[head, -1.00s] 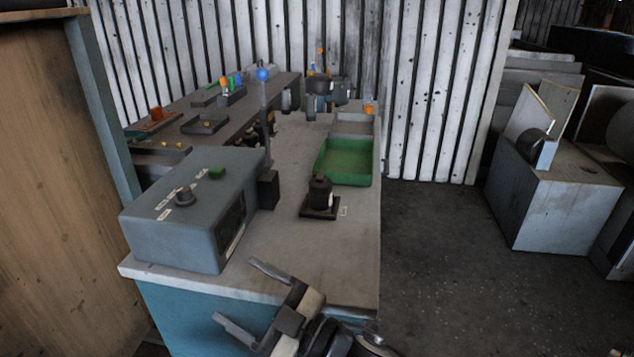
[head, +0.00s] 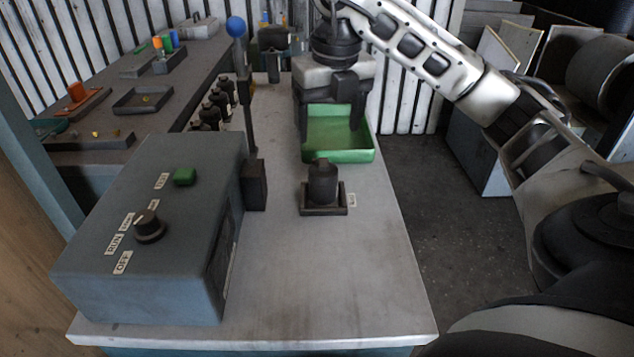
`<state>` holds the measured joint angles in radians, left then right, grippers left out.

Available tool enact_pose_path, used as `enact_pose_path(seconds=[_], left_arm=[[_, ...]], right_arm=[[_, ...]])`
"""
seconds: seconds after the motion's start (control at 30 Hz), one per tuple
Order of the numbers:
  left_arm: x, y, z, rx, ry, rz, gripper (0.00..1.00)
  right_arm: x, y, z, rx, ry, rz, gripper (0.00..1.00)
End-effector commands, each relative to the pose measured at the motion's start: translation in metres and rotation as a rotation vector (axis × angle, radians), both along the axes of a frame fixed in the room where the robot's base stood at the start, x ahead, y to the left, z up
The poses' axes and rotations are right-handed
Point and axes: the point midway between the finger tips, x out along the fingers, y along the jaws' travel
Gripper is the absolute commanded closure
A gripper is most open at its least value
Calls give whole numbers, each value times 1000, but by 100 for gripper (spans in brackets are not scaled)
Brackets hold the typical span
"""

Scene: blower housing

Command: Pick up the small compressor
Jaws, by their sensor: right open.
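A small black cylindrical unit with a narrower top, which looks like the small compressor (head: 322,184), stands upright in a square dark holder (head: 311,211) on the light grey bench. My right gripper (head: 331,126) points down beyond it, over the green tray (head: 340,155). Its two fingers are apart, with nothing seen between them. The gripper looks clear of the compressor. My left gripper is not in view.
A grey control box (head: 150,235) with a knob and green button fills the bench's left front. A blue-ball lever (head: 237,28) stands behind it. Several similar dark units (head: 212,108) stand along the left table. The bench's front right is clear.

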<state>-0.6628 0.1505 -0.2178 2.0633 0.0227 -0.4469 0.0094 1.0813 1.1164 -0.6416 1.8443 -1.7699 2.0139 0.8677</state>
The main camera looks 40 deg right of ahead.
Motion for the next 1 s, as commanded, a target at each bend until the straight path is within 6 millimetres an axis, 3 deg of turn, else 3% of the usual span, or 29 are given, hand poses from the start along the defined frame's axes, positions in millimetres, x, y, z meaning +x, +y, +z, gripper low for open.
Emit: enact_pose_path(seconds=[0.03, 0.3, 0.57, 0.83, 1.0], left_arm=[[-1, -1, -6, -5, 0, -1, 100], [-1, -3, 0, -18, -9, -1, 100], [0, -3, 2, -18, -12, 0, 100], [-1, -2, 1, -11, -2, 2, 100], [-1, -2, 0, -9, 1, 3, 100]], right_arm=[[1, 1, -18, 3, 7, 2, 24], [8, -2, -68, 3, 5, 4, 24], [11, -3, -87, 4, 2, 4, 24], [21, -8, -124, 5, 5, 6, 24], [23, -8, -134, 6, 0, 7, 24]])
